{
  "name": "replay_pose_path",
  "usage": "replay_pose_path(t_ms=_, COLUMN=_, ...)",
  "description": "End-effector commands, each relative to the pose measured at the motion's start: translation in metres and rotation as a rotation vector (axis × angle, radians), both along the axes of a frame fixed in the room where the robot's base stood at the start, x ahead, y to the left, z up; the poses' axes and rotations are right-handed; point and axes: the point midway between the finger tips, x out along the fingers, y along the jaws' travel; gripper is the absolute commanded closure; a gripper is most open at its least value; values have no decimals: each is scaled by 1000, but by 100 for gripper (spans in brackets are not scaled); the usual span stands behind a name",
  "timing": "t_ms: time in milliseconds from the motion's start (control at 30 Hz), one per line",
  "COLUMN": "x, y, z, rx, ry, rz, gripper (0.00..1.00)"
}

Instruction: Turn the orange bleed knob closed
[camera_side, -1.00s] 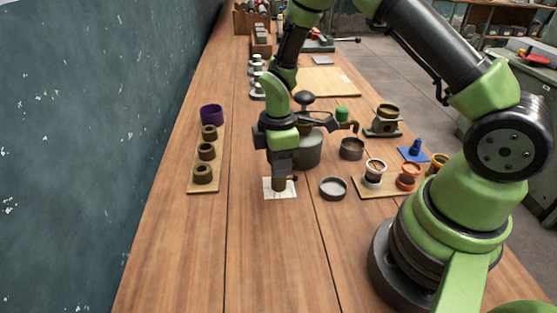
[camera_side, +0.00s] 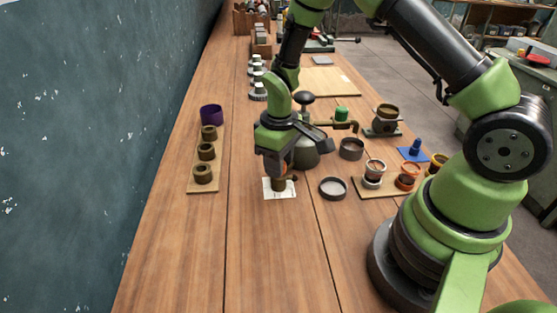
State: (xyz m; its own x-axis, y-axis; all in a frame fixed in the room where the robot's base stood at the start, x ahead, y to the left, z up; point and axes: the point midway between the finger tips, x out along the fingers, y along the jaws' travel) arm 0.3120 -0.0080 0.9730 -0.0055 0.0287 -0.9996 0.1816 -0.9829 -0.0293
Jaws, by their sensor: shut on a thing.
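The orange bleed knob (camera_side: 283,170) shows as a small orange patch between the fingers of my gripper (camera_side: 280,173). Most of it is hidden by the fingers. My gripper points straight down and is shut on the knob. Below the knob is a short brown fitting (camera_side: 279,185) that stands on a white sheet (camera_side: 273,195). A small dark stub sticks out to its right. The knob's own turn angle cannot be made out.
A grey sprayer-like pot (camera_side: 308,152) stands close behind my gripper. A board (camera_side: 202,187) with brown rings is on the left. The front bench is clear.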

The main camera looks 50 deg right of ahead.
Motion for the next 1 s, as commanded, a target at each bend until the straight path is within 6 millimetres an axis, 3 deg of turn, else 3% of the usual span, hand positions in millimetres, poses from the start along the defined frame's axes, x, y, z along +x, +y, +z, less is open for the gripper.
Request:
replay_pose_path(t_ms=600, x=0, y=0, z=1, rx=0, ry=-2, rz=-563, gripper=90)
replay_pose_path(t_ms=1000, x=0, y=0, z=1, rx=0, ry=-1, rz=-781, gripper=90)
